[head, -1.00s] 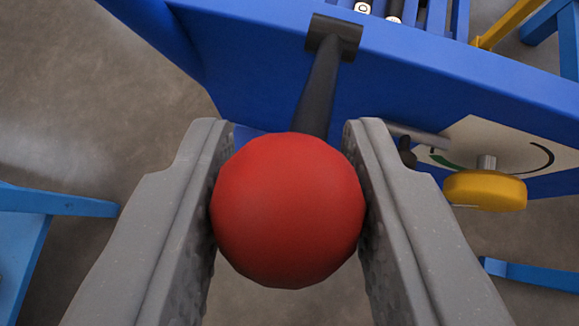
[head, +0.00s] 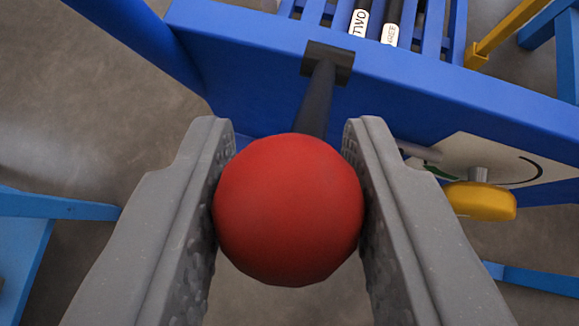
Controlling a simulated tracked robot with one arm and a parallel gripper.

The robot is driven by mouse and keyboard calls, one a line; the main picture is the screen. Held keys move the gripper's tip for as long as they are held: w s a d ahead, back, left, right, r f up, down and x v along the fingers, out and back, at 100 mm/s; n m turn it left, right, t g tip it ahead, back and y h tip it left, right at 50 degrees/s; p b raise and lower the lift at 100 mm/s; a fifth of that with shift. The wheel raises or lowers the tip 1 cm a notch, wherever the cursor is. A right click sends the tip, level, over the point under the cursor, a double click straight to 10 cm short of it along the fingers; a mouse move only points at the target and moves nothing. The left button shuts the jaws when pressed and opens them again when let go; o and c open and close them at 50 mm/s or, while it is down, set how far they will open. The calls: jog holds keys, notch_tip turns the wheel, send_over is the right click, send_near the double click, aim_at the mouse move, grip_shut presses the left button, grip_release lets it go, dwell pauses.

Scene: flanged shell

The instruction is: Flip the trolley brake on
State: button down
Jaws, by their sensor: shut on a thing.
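The brake lever is a dark rod (head: 318,100) with a red ball knob (head: 288,210) at its near end. The rod comes out of a dark bracket (head: 327,62) on the edge of the blue trolley frame (head: 235,40). My gripper (head: 288,150) is shut on the red knob, one grey finger on each side of it. The knob hides the lower part of the rod.
A yellow knob (head: 482,201) sits on a white dial plate (head: 530,165) on the trolley's right. Labelled rods, one reading TWO (head: 358,22), lie in blue slats at the top. Light blue structures (head: 60,204) stand at the left and right. Grey floor shows below.

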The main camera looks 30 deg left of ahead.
jog(key=c, duration=1.1)
grip_release()
jog(key=shift+r, duration=0.1)
jog(key=shift+o, duration=0.2)
jog(key=shift+s+d, duration=0.1)
jog(key=shift+s+d+r, duration=0.25)
jog(key=shift+s+r, duration=0.05)
jog(key=shift+s, duration=0.1)
jog(key=b+v, duration=0.1)
jog(key=v, duration=1.1)
jog(key=shift+r, duration=0.15)
jog(key=shift+s+d, duration=0.1)
